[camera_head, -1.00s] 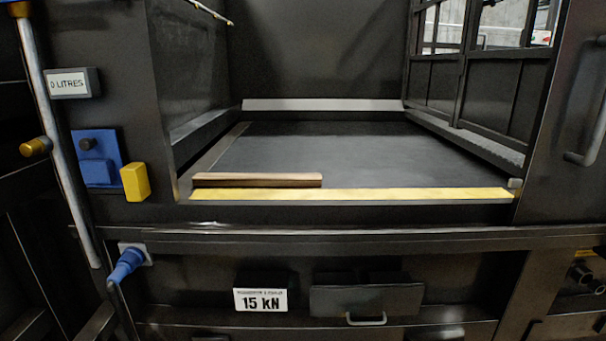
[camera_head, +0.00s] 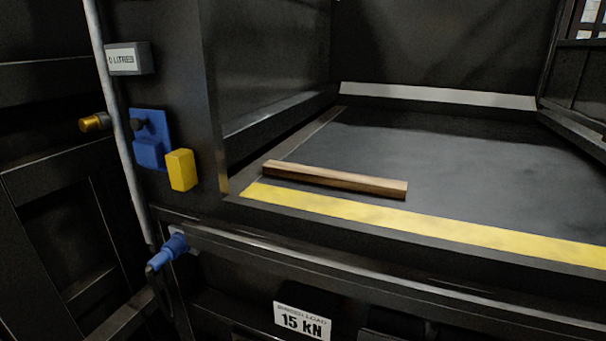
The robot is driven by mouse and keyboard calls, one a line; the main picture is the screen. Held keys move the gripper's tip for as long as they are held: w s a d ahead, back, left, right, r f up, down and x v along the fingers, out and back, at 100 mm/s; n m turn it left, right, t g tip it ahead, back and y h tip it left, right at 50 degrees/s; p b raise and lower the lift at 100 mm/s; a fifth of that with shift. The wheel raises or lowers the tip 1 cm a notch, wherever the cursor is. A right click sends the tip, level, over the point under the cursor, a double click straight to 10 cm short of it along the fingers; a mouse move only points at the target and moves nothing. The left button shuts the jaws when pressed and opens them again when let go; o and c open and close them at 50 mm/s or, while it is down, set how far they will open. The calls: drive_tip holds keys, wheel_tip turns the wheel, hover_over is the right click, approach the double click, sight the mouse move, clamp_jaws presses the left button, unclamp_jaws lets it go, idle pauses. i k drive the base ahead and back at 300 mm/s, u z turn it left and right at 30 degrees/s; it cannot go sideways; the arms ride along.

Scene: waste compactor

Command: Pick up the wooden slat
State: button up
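The wooden slat (camera_head: 335,179) is a short brown bar in the head view. It lies flat on the dark floor of the compactor chamber (camera_head: 440,160), near the front left corner. It sits just behind the yellow strip (camera_head: 420,222) along the chamber's front edge and runs roughly along it. Nothing covers the slat. My gripper is not in view.
The chamber's left wall (camera_head: 268,65) rises close to the slat's left end. A yellow block (camera_head: 181,170) and a blue box (camera_head: 150,142) stick out from the front left post. A blue handle (camera_head: 168,251) juts out below. The chamber floor right of the slat is clear.

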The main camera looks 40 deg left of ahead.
sight(396, 188)
drive_tip(key=u, duration=0.65)
drive_tip(key=i, duration=0.6)
drive_tip(key=u, duration=0.9)
drive_tip(key=i, duration=0.55)
